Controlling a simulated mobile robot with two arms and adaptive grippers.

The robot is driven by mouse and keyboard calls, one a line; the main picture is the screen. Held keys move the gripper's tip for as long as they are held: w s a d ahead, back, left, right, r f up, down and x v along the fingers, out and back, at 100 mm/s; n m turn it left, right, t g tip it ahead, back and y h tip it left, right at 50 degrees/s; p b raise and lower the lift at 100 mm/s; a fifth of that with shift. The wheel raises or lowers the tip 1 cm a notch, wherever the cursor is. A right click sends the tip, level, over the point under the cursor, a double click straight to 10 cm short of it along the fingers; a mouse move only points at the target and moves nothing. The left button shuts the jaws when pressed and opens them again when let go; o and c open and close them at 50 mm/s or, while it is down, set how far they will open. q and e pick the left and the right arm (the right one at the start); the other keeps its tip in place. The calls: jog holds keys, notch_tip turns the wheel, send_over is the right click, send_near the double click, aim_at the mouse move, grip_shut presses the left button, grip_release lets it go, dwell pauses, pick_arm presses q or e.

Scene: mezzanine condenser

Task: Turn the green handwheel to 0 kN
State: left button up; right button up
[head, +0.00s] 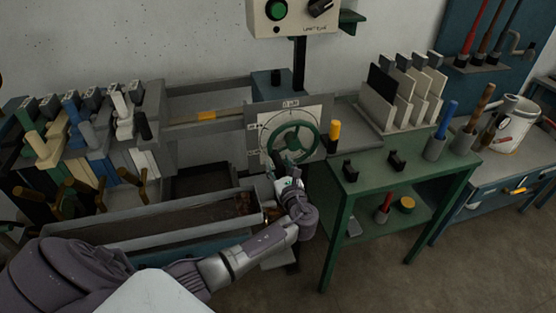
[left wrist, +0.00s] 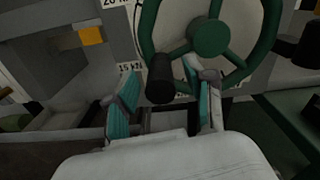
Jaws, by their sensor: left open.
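The green handwheel (head: 293,143) is mounted on a pale dial plate (head: 267,121) with small printed labels, one at the top centre. In the left wrist view the wheel's hub (left wrist: 210,37), rim and spokes fill the upper right. Its black crank knob (left wrist: 160,78) sticks out toward the camera at the lower left of the rim. My left gripper (head: 284,182) is just below the wheel. In the wrist view its teal-padded fingers (left wrist: 162,108) are apart, with the knob above and between them. I cannot tell if they touch it. My right gripper is not in view.
A yellow-topped post (head: 334,131) stands right of the wheel. A green table (head: 400,174) with black blocks is farther right. A long trough (head: 180,217) and a rack of tools (head: 80,130) lie left. A control box (head: 295,18) hangs above.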

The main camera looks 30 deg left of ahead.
pick_arm(q)
jog(key=shift+w+a, duration=0.45)
jog(key=shift+a, duration=0.1)
grip_shut()
